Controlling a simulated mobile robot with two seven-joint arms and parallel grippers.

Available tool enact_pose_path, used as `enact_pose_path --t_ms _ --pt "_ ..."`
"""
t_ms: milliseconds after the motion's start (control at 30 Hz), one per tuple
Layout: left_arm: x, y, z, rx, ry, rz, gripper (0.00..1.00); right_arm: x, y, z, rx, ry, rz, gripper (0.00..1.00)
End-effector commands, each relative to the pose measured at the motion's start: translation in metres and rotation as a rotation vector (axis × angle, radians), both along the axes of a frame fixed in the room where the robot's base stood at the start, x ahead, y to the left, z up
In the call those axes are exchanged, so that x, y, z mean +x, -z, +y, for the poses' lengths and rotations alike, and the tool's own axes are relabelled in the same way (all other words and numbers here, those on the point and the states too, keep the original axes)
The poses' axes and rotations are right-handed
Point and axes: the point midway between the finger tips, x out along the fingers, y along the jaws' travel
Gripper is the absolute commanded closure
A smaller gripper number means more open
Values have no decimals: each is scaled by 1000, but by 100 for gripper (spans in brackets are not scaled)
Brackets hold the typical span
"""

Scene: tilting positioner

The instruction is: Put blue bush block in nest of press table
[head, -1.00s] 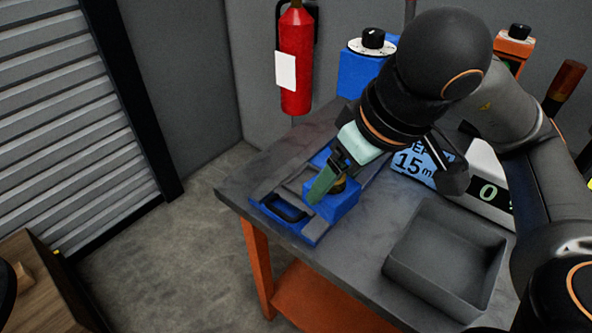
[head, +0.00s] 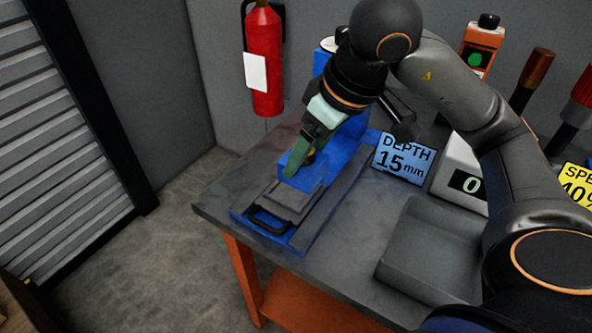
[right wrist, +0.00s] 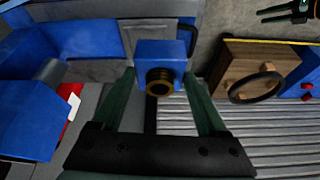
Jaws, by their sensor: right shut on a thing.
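The blue bush block (head: 307,176) is held in my right gripper (head: 303,160), over the blue and grey press table (head: 325,203). In the right wrist view the block (right wrist: 160,52) sits between the two green fingers of the right gripper (right wrist: 163,85), with its brass bush facing the camera. The press table has a grey plate and a dark handle at its front. The block covers part of the plate, and the nest cannot be made out clearly. I cannot tell whether the block touches the plate.
A dark grey tray (head: 430,258) lies on the workbench (head: 352,250) to the right. A blue "DEPTH 15 mm" sign (head: 403,158) and a white display box (head: 462,172) stand behind it. A red fire extinguisher (head: 264,60) hangs on the back wall.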

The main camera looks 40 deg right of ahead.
Motion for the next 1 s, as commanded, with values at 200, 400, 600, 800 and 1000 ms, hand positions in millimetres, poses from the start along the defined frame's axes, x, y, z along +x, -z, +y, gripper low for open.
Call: enact_pose_path --t_ms 200,400,600,800,1000 --pt "1 4 -4 -5 8 4 50 30 35 -8 3 1 -1 100" --pt "2 3 -8 -9 15 3 50 43 48 -11 2 -1 -6 100" --pt "3 4 -8 -10 14 0 50 52 66 -14 1 0 -2 100" --pt "5 5 -9 -10 16 -4 50 51 88 -13 1 -1 -5 100" --pt "7 1 -10 -13 17 -11 50 52 89 -13 2 -1 -8 100"
